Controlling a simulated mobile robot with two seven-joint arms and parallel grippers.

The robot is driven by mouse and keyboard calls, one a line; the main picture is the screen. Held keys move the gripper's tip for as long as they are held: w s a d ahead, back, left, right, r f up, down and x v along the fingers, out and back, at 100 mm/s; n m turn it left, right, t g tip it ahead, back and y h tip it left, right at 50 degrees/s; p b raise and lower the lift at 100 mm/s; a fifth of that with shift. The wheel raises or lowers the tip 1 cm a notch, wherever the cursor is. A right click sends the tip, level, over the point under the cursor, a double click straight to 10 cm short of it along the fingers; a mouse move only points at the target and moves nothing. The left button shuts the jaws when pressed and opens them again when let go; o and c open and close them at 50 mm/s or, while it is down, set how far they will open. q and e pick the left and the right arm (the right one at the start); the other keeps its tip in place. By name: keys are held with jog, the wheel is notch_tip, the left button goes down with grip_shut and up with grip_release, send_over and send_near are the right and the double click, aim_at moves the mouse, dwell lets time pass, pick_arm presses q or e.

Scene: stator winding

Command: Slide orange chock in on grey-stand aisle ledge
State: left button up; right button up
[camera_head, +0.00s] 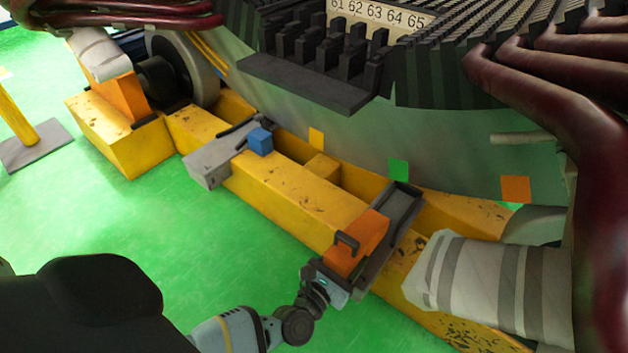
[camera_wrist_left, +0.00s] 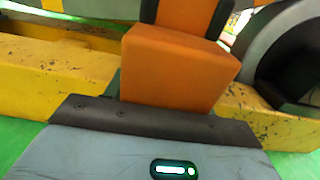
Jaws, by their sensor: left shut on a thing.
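The orange chock (camera_head: 364,236) is a wedge-like block with a dark handle on its front face. It lies at the near end of a dark grey ledge (camera_head: 404,213) that runs across the yellow beam; whether it rests fully on it I cannot tell. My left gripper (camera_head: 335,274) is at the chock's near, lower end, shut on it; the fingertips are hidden. In the left wrist view the chock (camera_wrist_left: 180,65) stands right in front of my gripper's grey body, with yellow beam on both sides. My right gripper is not in view.
A second grey ledge (camera_head: 210,165) with a blue block (camera_head: 260,141) crosses the beam further left. Another orange block (camera_head: 127,96) sits on the yellow frame by a wheel. The stator wall (camera_head: 450,150) rises behind; a wrapped pipe (camera_head: 480,280) is close on the right. Green floor is clear.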

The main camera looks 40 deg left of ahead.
pick_arm(q)
jog(key=shift+w+d+f, duration=0.1)
jog(key=shift+w+f, duration=0.1)
jog(key=shift+w, duration=1.65)
jog(key=shift+w+d+f, duration=0.1)
jog(key=shift+w+f, duration=0.05)
jog(key=shift+w, duration=1.7)
jog(key=shift+f, duration=0.6)
